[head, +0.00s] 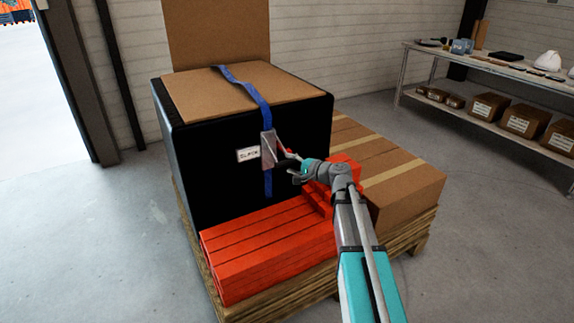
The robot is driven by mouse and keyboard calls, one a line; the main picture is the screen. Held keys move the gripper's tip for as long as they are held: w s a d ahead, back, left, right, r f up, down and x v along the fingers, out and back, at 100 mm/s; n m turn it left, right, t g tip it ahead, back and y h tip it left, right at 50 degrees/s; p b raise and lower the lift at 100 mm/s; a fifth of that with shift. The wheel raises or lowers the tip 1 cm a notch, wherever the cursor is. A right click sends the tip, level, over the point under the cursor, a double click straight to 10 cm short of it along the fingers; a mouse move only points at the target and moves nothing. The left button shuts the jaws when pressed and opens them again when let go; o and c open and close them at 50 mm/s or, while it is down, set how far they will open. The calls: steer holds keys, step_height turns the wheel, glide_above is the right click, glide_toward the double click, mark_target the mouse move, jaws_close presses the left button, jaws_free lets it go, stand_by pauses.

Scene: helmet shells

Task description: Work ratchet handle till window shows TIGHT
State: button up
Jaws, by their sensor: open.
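The ratchet (268,149) is a grey metal body on the front of a large black box (210,165). A blue strap (243,88) runs over the box top into it and shows again below it. A red part of the handle (281,147) sticks out at the ratchet's right side. The small white window (248,154) left of the ratchet shows dark letters that seem to read SLACK. My gripper (284,161) is open at the right of the ratchet, close to the handle. Whether it touches the handle, I cannot tell.
Orange-red slabs (265,250) lie in front of the black box, and cardboard boxes (400,180) stand to its right, all on a wooden pallet (285,304). A shelf table (490,65) with cartons is at the back right. The floor at left is clear.

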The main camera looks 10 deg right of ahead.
steer(key=shift+x, duration=1.1)
jaws_close()
